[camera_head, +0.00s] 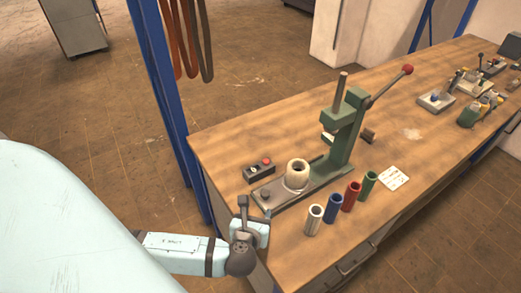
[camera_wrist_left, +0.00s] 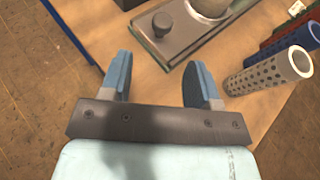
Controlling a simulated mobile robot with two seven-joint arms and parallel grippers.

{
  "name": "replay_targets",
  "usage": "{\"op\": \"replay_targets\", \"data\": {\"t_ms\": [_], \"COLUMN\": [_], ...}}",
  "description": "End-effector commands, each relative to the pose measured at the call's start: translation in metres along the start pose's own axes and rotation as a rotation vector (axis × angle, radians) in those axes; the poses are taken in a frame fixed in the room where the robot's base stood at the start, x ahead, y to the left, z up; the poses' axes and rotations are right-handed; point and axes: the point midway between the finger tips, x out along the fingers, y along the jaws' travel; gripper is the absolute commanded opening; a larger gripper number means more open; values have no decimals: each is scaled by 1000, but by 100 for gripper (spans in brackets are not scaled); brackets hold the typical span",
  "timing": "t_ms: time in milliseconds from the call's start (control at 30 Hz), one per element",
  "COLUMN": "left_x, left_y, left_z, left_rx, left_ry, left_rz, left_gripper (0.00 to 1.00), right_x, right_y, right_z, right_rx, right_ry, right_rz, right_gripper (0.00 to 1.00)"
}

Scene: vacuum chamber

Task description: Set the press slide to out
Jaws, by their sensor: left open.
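The green arbor press (camera_head: 346,131) stands on the workbench with its red-knobbed lever raised to the right. Its slide (camera_head: 279,191) is a flat grey plate on the base, carrying a pale round holder (camera_head: 297,174) and a small dark knob (camera_head: 265,193) at its near left end. The holder sits in front of the press column, not under the ram. My left gripper (camera_head: 251,213) is open and empty at the bench's left corner, just short of the knob. In the left wrist view the knob (camera_wrist_left: 161,22) lies beyond the fingertips (camera_wrist_left: 157,68), untouched. My right gripper is not in view.
White, blue, red and green perforated tubes (camera_head: 334,208) stand right of the slide. A control box (camera_head: 259,170) with a red button lies left of it. A white card (camera_head: 393,178) lies farther right. A blue post (camera_head: 165,90) rises beside the bench.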

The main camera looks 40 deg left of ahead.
Motion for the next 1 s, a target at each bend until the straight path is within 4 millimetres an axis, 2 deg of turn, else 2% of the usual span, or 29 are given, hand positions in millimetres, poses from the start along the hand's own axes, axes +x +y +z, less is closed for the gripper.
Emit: {"op": "replay_targets", "data": {"t_ms": [100, 300, 1000], "left_x": [-21, -38, -39], "left_y": [0, 0, 0], "left_z": [-1, -1, 0], "left_rx": [-2, -1, -1], "left_ry": [2, 1, 1], "left_rz": [-1, 0, 1], "left_gripper": [56, 56, 56], "right_x": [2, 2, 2], "right_y": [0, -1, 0], "right_z": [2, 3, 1], "right_rx": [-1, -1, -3], "right_ry": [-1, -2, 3], "right_rz": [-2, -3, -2], "right_gripper": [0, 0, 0]}}
